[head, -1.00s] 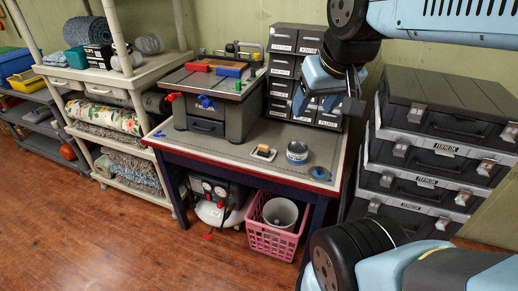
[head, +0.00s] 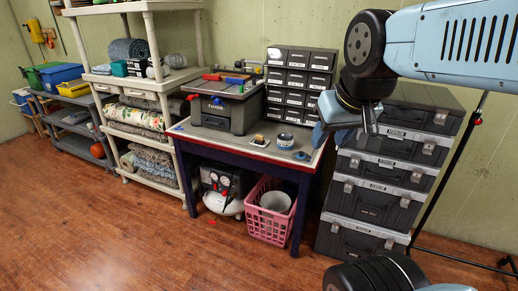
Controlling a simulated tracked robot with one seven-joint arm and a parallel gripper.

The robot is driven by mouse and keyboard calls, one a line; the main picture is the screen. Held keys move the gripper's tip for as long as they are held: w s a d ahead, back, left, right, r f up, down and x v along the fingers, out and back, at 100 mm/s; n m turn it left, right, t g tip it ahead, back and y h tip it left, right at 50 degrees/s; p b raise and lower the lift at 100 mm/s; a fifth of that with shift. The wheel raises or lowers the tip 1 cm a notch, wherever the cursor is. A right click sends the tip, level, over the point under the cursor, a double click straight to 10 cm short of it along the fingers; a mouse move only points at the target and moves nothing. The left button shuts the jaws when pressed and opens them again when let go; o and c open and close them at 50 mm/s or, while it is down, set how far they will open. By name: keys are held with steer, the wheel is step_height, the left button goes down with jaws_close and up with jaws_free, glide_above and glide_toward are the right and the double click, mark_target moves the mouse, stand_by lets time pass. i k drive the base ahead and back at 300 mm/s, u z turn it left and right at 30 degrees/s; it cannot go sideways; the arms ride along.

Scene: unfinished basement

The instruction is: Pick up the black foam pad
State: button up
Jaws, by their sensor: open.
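I cannot make out the black foam pad for certain in the head view. A small pale block with a dark top (head: 259,140) lies near the front of the workbench (head: 225,141), but I cannot tell whether it is foam. My gripper (head: 346,134) is open and empty, in front of the bench's right end and the stacked cases. It hangs to the right of the small block and apart from it. My arm hides part of the area behind the gripper.
A round tin (head: 285,141) and a blue tape roll (head: 301,155) lie on the bench. A drawer cabinet (head: 299,85) and a grey tool station (head: 226,112) stand behind. Stacked cases (head: 369,207) stand at right. A pink basket (head: 266,228) is underneath. The wooden floor in front is clear.

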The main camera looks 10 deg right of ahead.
mark_target(260, 140)
steer(key=z, duration=0.45)
steer(key=i, duration=1.65)
steer(key=u, duration=0.65)
steer(key=k, duration=0.9)
steer(key=u, duration=0.15)
steer(key=i, duration=0.9)
steer(key=z, duration=0.05)
